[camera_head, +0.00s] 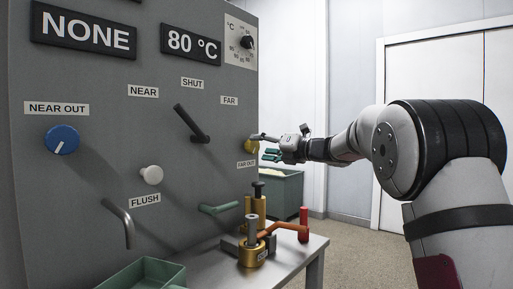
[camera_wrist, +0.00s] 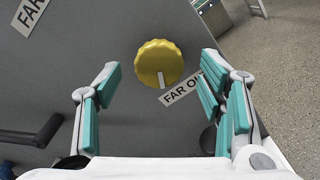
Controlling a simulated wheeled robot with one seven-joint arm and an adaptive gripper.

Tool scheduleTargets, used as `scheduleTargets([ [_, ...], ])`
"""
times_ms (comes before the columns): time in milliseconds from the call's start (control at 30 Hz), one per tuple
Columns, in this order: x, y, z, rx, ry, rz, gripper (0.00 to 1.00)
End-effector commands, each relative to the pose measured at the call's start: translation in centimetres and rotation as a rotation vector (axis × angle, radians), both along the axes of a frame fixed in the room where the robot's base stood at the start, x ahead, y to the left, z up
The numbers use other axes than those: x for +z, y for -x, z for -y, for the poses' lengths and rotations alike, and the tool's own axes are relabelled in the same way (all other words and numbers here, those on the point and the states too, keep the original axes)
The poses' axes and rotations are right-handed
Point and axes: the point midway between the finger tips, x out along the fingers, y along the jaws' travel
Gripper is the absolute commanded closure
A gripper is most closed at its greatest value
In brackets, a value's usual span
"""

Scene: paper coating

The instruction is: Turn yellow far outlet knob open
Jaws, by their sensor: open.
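The yellow far outlet knob (camera_wrist: 159,65) has a ridged rim and a white pointer mark. In the wrist view the mark points down toward the "FAR OUT" label (camera_wrist: 182,92), which partly shows beside the knob. My gripper (camera_wrist: 158,104) is open, with teal-padded fingers spread to the left and right below the knob in the wrist view. Nothing is between the fingers. The head view shows my gripper (camera_head: 266,146) close to the panel; whether it touches the knob cannot be told.
The grey panel (camera_head: 95,215) also carries a blue near outlet knob (camera_head: 62,139), a white flush knob (camera_head: 151,175) and a dark lever (camera_head: 191,122). Below stands a metal table (camera_head: 300,250) with brass fittings (camera_head: 252,251). A green bin (camera_head: 285,195) stands behind.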

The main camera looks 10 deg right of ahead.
Motion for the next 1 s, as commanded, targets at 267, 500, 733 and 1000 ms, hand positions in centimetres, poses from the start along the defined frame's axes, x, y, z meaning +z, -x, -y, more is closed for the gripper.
scheduleTargets([
  [267,0.0,4.6,3.4,-0.003,0.002,0.0,0.38],
  [500,0.0,6.7,4.9,-0.001,0.001,0.0,0.38],
  [733,-0.1,6.9,5.0,0.0,0.001,-0.001,0.38],
  [1000,-0.1,6.9,5.0,-0.001,0.0,-0.001,0.38],
])
